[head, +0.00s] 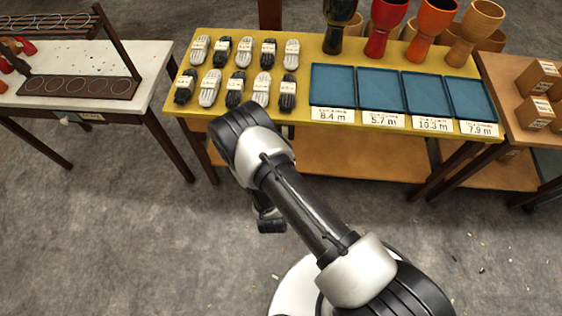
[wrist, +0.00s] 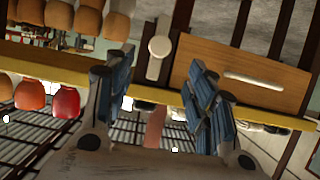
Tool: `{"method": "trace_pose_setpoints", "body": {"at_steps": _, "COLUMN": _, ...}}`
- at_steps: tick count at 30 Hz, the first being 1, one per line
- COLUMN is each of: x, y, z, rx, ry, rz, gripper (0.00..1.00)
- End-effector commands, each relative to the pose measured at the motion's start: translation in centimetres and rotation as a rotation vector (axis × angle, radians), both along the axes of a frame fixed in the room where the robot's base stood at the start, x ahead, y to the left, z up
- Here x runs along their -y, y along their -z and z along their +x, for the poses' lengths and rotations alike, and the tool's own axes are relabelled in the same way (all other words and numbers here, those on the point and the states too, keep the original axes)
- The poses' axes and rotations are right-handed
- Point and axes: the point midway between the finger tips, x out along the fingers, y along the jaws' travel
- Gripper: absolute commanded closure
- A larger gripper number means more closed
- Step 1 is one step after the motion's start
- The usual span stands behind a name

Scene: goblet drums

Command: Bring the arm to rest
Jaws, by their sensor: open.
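My arm (head: 305,215) reaches from my base at the lower right toward the yellow table and bends over the grey floor in front of it. A dark end part (head: 270,218) hangs below the bend; the fingers cannot be made out in the head view. In the wrist view my gripper (wrist: 163,75) is open, its blue-padded fingers apart with nothing held between them. The yellow table (head: 304,78) holds rows of dark and light skeins (head: 243,52) and several blue trays (head: 332,84) with number labels.
Several goblet drums, including a red one (head: 384,25) and an orange one (head: 430,28), stand at the table's back right. A white table (head: 95,58) with a dark rack is at the left. A wooden table (head: 510,85) with boxes is at the right. The floor (head: 110,235) at left is clear.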

Motion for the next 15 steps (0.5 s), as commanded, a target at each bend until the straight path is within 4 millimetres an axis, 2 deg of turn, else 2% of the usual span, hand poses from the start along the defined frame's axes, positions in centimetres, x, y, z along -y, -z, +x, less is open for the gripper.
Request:
{"method": "trace_pose_setpoints", "body": {"at_steps": 11, "x": -0.1, "y": -0.1, "z": 0.2, "rx": -0.002, "ry": 0.001, "rz": 0.003, "gripper": 0.49}}
{"method": "trace_pose_setpoints", "body": {"at_steps": 15, "x": -0.7, "y": -1.8, "z": 1.8, "rx": -0.032, "ry": 0.015, "rz": 0.037, "gripper": 0.49}}
